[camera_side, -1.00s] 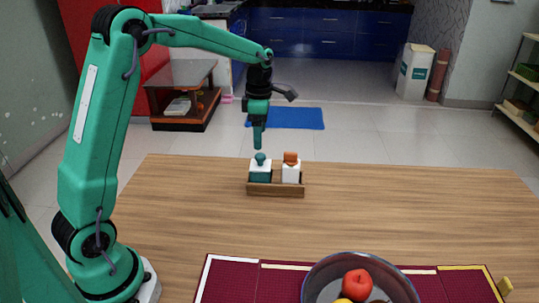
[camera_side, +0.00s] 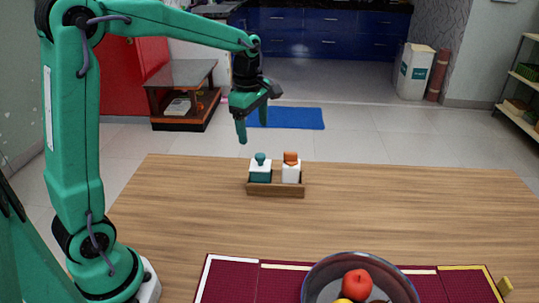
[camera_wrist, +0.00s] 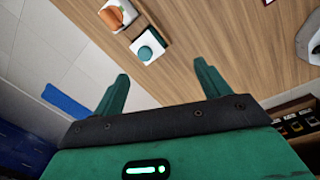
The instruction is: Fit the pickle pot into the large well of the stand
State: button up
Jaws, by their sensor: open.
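The stand (camera_side: 276,190) is a small wooden tray toward the back of the table. A white pot with a teal knobbed top (camera_side: 260,172) is at its left, and a white pot with an orange top (camera_side: 291,172) at its right. Both look upright and seated in it, their lower parts hidden by its front wall. I cannot tell which is the pickle pot. My gripper (camera_side: 253,130) is open and empty, above and slightly left of the teal-topped pot. In the wrist view, the teal-topped pot (camera_wrist: 149,46) lies beyond my open fingers (camera_wrist: 161,72), with the orange-topped pot (camera_wrist: 113,15) farther off.
A glass bowl (camera_side: 318,283) with fruit stands on a dark red mat (camera_side: 228,280) at the table's front. The wooden table (camera_side: 420,215) is clear on both sides of the stand.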

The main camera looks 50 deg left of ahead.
jog(key=s+d+r+m+t, duration=0.1)
jog(key=s+d+m+t, duration=0.1)
jog(key=s+m, duration=0.8)
jog(key=s+d+r+m+t, duration=0.2)
jog(key=s+d+m, duration=0.3)
jog(key=s+m, duration=0.5)
jog(key=shift+s+r+m+t, duration=0.15)
jog(key=shift+s+m+t, duration=0.15)
jog(key=shift+m, duration=0.6)
jog(key=shift+d, duration=0.1)
